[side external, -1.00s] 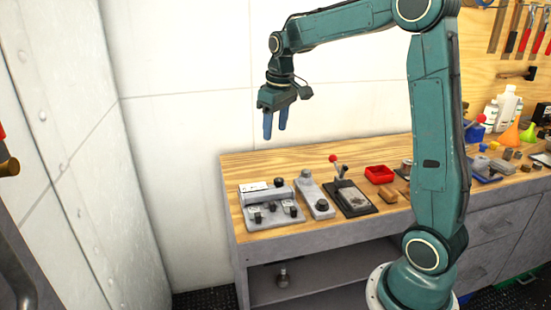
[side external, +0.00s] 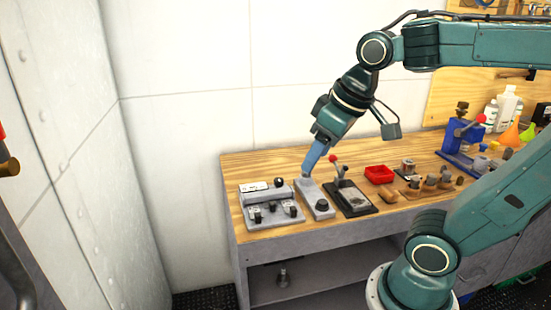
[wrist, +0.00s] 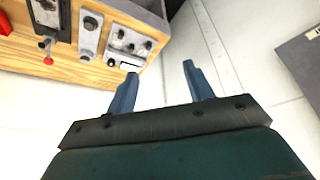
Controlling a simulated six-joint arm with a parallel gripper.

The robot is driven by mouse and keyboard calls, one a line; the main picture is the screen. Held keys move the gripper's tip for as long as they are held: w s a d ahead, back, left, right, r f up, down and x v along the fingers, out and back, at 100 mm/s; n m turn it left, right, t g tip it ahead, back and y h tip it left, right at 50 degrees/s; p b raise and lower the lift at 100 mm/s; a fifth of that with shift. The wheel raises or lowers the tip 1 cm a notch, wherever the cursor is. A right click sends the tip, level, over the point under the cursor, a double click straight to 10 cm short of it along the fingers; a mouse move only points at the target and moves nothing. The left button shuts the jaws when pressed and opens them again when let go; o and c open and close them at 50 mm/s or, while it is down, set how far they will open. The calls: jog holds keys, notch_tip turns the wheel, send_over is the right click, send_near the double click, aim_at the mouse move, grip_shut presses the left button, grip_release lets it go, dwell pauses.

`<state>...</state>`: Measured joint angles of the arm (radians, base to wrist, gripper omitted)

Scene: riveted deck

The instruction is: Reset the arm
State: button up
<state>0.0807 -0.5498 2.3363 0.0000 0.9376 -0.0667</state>
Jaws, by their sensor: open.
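My gripper (side external: 308,170) is tilted, with its blue fingers pointing down and left by the back of the workbench. In the side view the fingers overlap and end by the far end of a grey block with a black knob (side external: 322,205). I cannot tell from there whether they touch it. In the wrist view my gripper (wrist: 160,68) is open and empty, its fingers apart over white surface beyond the bench edge.
On the wooden bench (side external: 240,165) stand a grey switch box (side external: 275,217), a red-knobbed lever unit (side external: 352,200), a red tray (side external: 379,174) and a blue device (side external: 460,138). Bottles (side external: 507,105) stand at the back right. A white wall (side external: 185,80) is behind.

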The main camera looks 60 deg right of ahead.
jog(key=shift+t, duration=0.4)
jog(key=s, duration=0.1)
jog(key=s+a+f, duration=0.1)
jog(key=s, duration=0.1)
jog(key=s+f, duration=0.1)
jog(key=shift+s+a+f, duration=0.1)
jog(key=shift+s+a, duration=0.25)
jog(key=shift+a, duration=0.05)
